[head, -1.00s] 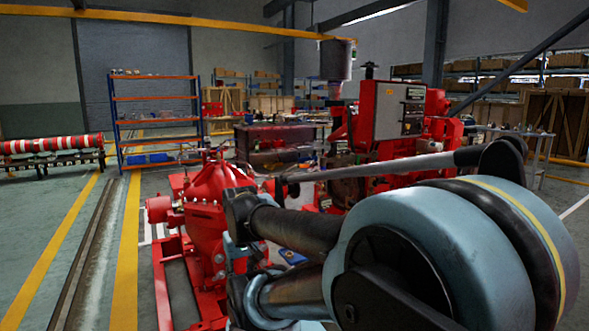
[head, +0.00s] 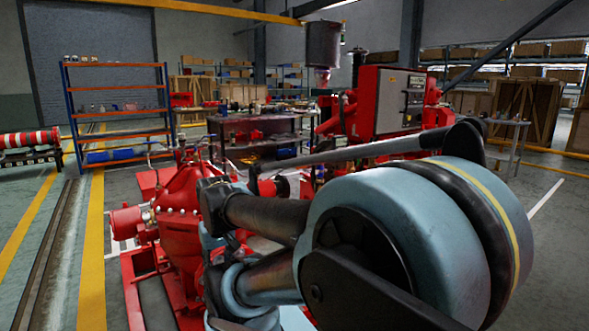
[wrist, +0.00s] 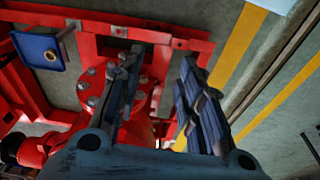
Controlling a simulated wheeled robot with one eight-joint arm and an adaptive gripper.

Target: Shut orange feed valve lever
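I cannot make out an orange feed valve lever for certain in either view. The red pump (head: 178,222) stands on a red base frame in the left half of the head view, partly hidden by my arm. In the wrist view, a red bolted flange (wrist: 140,92) shows behind and between my fingers. My gripper (wrist: 160,65) has its two dark fingers well apart, with nothing visible held between them. I cannot tell its distance from the flange. In the head view my gripper is not clearly visible, and my arm covers the lower middle.
The red engine and its grey control panel (head: 390,103) stand behind my arm. A blue-and-orange rack (head: 115,110) and a dark workbench (head: 262,130) are at the back. A small blue tray (wrist: 40,52) shows upper left in the wrist view. Floor with yellow stripes (head: 92,250) lies clear at left.

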